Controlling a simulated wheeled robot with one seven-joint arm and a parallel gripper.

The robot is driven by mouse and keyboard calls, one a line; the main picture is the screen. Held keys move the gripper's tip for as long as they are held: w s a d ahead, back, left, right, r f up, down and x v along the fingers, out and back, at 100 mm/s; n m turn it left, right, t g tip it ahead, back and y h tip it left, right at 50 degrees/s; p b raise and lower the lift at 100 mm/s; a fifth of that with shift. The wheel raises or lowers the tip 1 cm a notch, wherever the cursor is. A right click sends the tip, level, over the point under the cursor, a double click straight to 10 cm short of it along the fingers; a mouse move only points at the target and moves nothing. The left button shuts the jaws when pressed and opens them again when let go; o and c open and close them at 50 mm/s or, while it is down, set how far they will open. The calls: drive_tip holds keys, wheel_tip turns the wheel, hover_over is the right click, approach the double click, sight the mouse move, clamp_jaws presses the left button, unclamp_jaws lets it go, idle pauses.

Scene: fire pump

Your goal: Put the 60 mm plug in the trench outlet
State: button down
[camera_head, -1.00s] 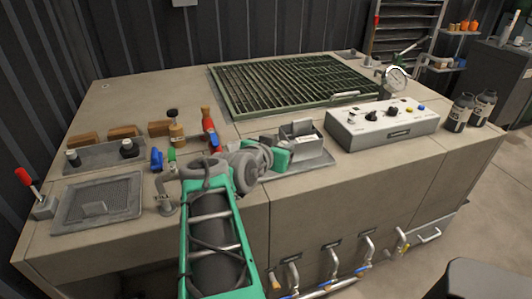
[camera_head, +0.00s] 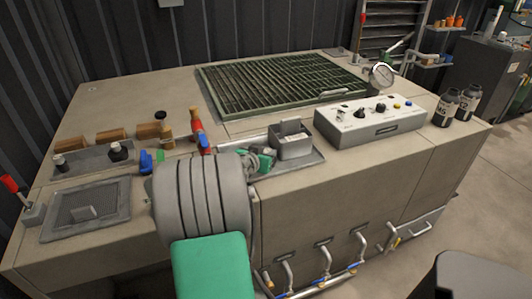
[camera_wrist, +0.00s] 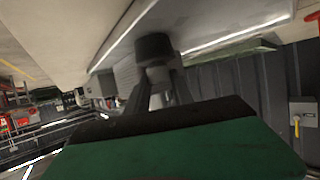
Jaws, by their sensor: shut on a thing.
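My gripper (camera_wrist: 161,82) is shut on a dark, round-topped plug (camera_wrist: 153,46), which shows at the fingertips in the wrist view; its size cannot be read. In the head view my arm hides the fingers and the held plug; only a small green part shows beside the grey metal box. Two other black-topped plugs, one left (camera_head: 60,162) and one right (camera_head: 118,152), stand on the grey tray (camera_head: 85,163) at the left of the bench. A green grating (camera_head: 285,85) lies at the back of the bench top. I cannot make out the trench outlet.
The grey metal box (camera_head: 291,141), the white control box (camera_head: 370,124) and a gauge (camera_head: 381,76) stand to the right. Wooden blocks (camera_head: 112,135), a red-and-blue tool (camera_head: 200,135) and a mesh plate (camera_head: 85,212) are left. Valve handles (camera_head: 325,260) line the front. The back left top is clear.

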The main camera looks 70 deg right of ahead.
drive_tip(key=shift+f+b, duration=0.1)
drive_tip(key=shift+b, duration=0.2)
drive_tip(key=c, duration=1.1)
unclamp_jaws()
